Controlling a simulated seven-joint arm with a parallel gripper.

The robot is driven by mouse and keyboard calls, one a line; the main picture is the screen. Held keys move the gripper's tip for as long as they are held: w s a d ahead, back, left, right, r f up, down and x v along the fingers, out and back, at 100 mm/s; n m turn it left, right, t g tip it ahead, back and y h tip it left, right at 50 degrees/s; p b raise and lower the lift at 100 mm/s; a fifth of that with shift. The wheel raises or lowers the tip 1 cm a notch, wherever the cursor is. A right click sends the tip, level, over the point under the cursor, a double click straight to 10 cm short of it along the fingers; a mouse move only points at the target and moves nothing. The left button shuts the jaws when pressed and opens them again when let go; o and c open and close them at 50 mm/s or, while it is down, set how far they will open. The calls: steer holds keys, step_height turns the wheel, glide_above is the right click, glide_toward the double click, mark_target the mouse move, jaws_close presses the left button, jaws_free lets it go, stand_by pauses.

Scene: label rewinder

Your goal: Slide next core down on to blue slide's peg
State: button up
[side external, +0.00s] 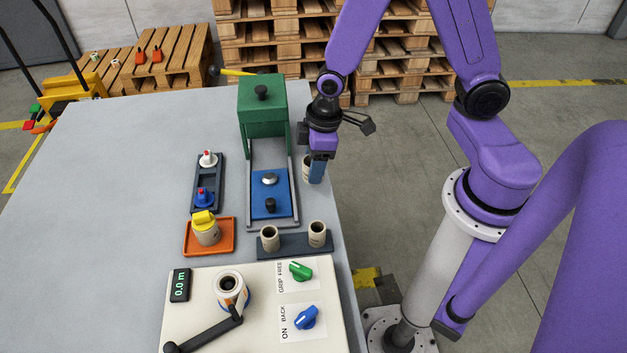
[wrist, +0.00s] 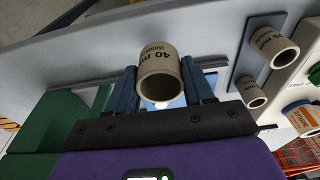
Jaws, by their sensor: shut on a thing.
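My gripper (side external: 316,171) is shut on a beige cardboard core (side external: 306,168) near the table's right edge, to the right of the slide track. In the wrist view the core (wrist: 160,78), printed "40 mm", sits between the blue fingers, its open end facing the camera. The blue slide (side external: 258,207) lies in the grey track beneath the green housing. The held core is apart from the slide. Its height above the table is hard to tell.
Two more cores (side external: 270,238) (side external: 318,233) stand on a dark rack (side external: 294,246). A green housing (side external: 262,105) rises over the track's far end. Left are a dark tray (side external: 207,181) and an orange tray (side external: 188,247). A control panel (side external: 255,340) is in front. The table's left is clear.

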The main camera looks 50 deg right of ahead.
steer(key=shift+r, duration=1.7)
step_height(320, 180, up, 6)
glide_above(269, 176)
steer(key=shift+d+f, duration=0.1)
steer(key=shift+f, duration=5.25)
steer(key=o, duration=0.8)
steer(key=shift+o, duration=0.2)
steer(key=shift+s+d, duration=0.1)
steer(key=shift+s+d, duration=2.4)
